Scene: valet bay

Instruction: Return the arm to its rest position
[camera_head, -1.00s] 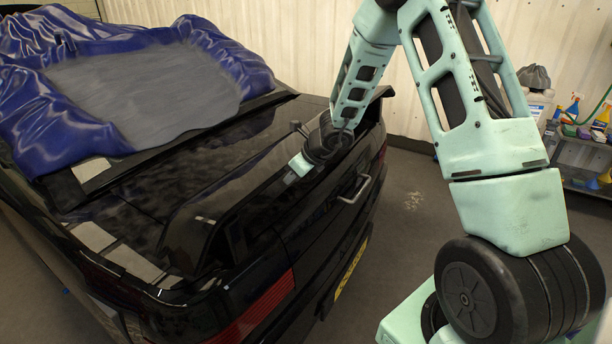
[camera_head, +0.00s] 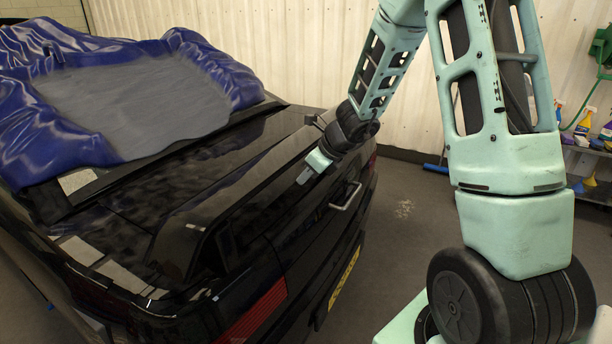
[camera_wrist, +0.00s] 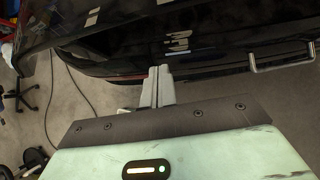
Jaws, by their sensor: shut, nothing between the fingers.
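My arm reaches up from the lower right of the head view and bends down toward the rear of a black car (camera_head: 130,215). My gripper (camera_head: 303,178) is at the arm's end, in front of the car's rear spoiler and boot edge in that view. In the wrist view my gripper (camera_wrist: 157,72) has its two grey fingers side by side, closed with nothing between them. The fingers point toward the car's dark rear (camera_wrist: 215,35). I cannot tell the exact gap between fingertips and car.
A metal handle (camera_head: 346,197) sticks out from the car's rear, right of the gripper. A crumpled blue cover (camera_head: 235,82) lies over the car's glass. A shelf (camera_head: 590,150) with bottles stands at the right wall. Grey floor (camera_head: 405,185) is free behind the car.

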